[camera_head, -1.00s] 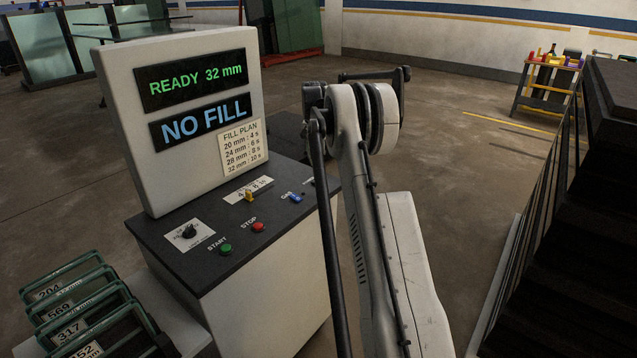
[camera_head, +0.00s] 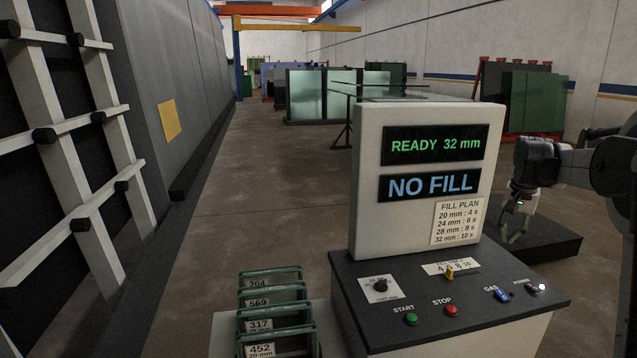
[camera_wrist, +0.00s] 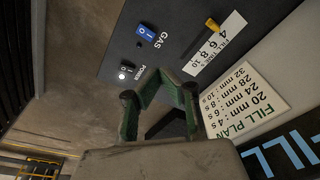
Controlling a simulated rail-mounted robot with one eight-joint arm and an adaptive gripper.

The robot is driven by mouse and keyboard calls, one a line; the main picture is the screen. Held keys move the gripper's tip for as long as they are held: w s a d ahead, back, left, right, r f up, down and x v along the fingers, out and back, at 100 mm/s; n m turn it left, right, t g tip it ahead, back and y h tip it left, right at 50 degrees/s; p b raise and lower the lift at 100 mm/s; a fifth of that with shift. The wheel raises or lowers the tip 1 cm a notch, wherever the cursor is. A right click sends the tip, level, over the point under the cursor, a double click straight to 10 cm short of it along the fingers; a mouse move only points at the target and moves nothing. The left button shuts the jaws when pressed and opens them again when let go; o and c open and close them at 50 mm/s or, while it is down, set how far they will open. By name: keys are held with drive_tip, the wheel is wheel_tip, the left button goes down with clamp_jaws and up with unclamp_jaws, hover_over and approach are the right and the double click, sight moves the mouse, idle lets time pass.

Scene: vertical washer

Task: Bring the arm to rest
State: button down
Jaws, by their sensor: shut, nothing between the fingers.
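My arm (camera_head: 605,170) comes in from the right edge of the head view, its end beyond the right side of the control console. My gripper (camera_head: 511,236) hangs there pointing down, empty, above a dark low block. In the wrist view my gripper (camera_wrist: 154,80) shows its green-padded fingers drawn together, with nothing between them. They appear in front of the console's control panel (camera_wrist: 185,25); I cannot tell the exact gap.
The console screen (camera_head: 435,145) reads READY 32 mm and NO FILL. Several green numbered frames (camera_head: 272,300) stand left of the console. A dark low block (camera_head: 545,243) lies behind it. A slatted rack (camera_head: 60,150) stands far left. Open floor (camera_head: 270,190) lies between.

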drive_tip(key=s+a+r+n+t+b, duration=0.1)
drive_tip(key=s+a+r+n+t, duration=0.15)
drive_tip(key=s+a, duration=0.75)
drive_tip(key=s+a+r+n+t+b, duration=0.1)
drive_tip(key=s+a+r+n, duration=0.15)
drive_tip(key=s+a, duration=0.65)
drive_tip(key=s+a+f+n+t+b, duration=0.1)
drive_tip(key=s+a+f, duration=0.4)
drive_tip(key=s, duration=0.3)
drive_tip(key=s+a+f+n+t+b, duration=0.1)
drive_tip(key=s+a+f, duration=0.4)
drive_tip(key=s+a, duration=0.3)
drive_tip(key=shift+s+a+n+y, duration=0.25)
drive_tip(key=shift+s+n+y, duration=0.05)
drive_tip(key=shift+s, duration=0.45)
drive_tip(key=c, duration=2.4)
unclamp_jaws()
drive_tip(key=shift+f, duration=0.1)
